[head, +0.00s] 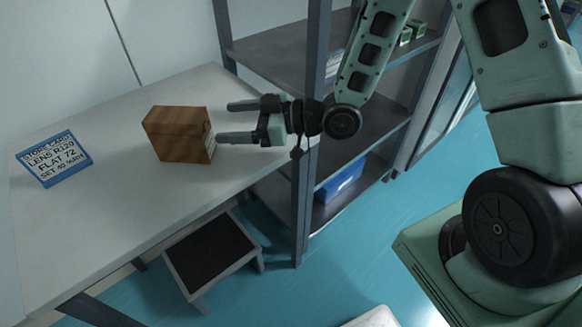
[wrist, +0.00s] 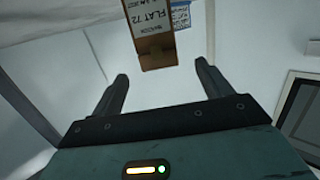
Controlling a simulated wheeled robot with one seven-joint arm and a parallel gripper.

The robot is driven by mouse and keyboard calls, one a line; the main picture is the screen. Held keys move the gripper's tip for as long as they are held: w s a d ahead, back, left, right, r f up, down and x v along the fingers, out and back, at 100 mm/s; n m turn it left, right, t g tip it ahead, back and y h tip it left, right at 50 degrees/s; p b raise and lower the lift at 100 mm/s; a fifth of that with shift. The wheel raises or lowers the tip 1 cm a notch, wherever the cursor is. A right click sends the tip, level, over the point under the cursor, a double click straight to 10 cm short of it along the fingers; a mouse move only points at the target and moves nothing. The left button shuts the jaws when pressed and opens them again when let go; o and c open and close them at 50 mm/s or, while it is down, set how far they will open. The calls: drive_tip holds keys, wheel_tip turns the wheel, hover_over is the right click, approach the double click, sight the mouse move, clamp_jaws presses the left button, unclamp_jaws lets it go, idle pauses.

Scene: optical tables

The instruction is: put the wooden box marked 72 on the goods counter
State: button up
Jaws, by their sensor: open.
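The wooden box (head: 178,134) stands upright on a pale counter (head: 105,215) in the head view. Its label side faces my gripper. In the wrist view the box (wrist: 158,54) is at the top centre, and its white label shows "FLAT 72". My gripper (head: 230,121) is to the right of the box, above the counter's right part. Its fingers are spread and point at the box with nothing between them. In the wrist view the fingertips (wrist: 160,70) lie either side of the box's near end; whether they touch it cannot be told.
A grey shelf rack (head: 306,190) with a blue bin (head: 340,178) and small green boxes (head: 412,32) is at the right. A dark-topped step stool (head: 208,250) stands by the counter's front.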

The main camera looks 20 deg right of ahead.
drive_tip(key=a+h, duration=0.1)
drive_tip(key=h, duration=0.1)
drive_tip(key=s+f+g+h, duration=0.1)
drive_tip(key=h, duration=0.1)
drive_tip(key=shift+a, duration=0.35)
drive_tip(key=s+h, duration=0.1)
drive_tip(key=s+g+h, duration=0.1)
drive_tip(key=s+m+h, duration=0.1)
drive_tip(key=h, duration=0.1)
drive_tip(key=shift+s+d, duration=0.25)
drive_tip(key=shift+d, duration=0.15)
drive_tip(key=s+d+r+m+g+h, duration=0.2)
drive_tip(key=s+r+g+h, duration=0.1)
drive_tip(key=s, duration=0.7)
drive_tip(key=s+d+r+m+g+h, duration=0.1)
drive_tip(key=s+d+r+g+h, duration=0.1)
drive_tip(key=s, duration=0.8)
drive_tip(key=shift+s+r+m+g+h, duration=0.4)
drive_tip(key=shift+r+g, duration=0.1)
wheel_tip(320, 180, up, 3)
drive_tip(key=shift+f+p, duration=0.2)
drive_tip(key=shift+p, duration=1.05)
